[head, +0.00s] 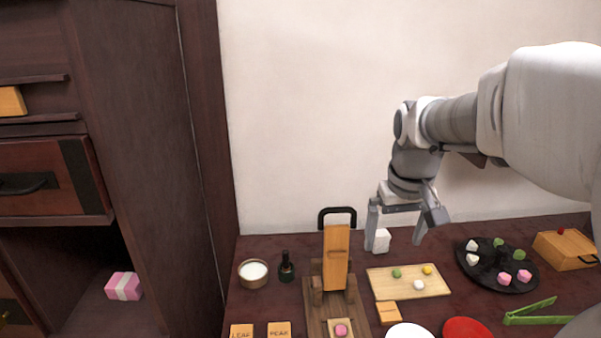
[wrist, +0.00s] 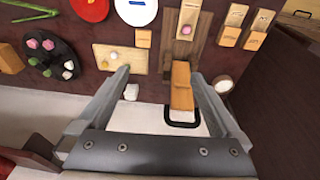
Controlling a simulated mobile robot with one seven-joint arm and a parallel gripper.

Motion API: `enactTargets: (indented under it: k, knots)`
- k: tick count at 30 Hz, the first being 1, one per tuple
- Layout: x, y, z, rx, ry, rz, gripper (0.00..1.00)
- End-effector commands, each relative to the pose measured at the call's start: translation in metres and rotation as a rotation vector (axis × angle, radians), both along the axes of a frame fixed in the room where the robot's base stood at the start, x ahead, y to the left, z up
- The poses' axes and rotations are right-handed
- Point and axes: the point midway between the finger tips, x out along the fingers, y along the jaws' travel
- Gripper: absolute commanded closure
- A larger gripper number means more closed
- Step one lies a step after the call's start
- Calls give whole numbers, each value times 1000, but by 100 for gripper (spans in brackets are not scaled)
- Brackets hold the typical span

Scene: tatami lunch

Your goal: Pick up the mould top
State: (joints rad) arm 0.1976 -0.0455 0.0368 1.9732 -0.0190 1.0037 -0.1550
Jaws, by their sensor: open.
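No piece is clearly marked as the mould top. A small wooden block (head: 388,312) lies beside the press and also shows in the wrist view (wrist: 143,38); it could be that part. Blocks lettered LEAF (head: 241,331) and PEAK (head: 279,330) lie at the front. A pale wooden mould piece (head: 331,323) with a pink sweet (head: 341,330) sits on the press base. The press's wooden lever (head: 336,258) stands upright with a black handle. My gripper (head: 395,245) is open and empty, above the back of the table; its fingers show in the wrist view (wrist: 158,75).
A white cube (head: 381,240) stands near my fingers. A board with small coloured balls (head: 435,290), a black round tray (head: 467,264), a lidded box (head: 566,250) and green tongs (head: 540,318) lie rightward. A bowl (head: 253,282) and dark bottle (head: 287,268) stand left of the press.

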Motion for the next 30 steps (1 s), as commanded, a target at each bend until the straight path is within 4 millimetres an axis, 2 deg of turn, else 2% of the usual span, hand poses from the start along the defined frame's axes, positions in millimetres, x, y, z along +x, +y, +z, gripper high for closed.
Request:
enactTargets:
  k: [1, 6, 12, 15, 23, 30]
  knots:
    - [13, -8, -20, 2, 26, -3, 0]
    - [51, -36, -69, 14, 97, -3, 0]
    - [85, -65, -126, 35, 166, -4, 0]
    - [94, -76, -146, 44, 189, -4, 0]
    - [100, -84, -173, 52, 207, -3, 0]
    - [100, -83, -225, 53, 209, -3, 0]
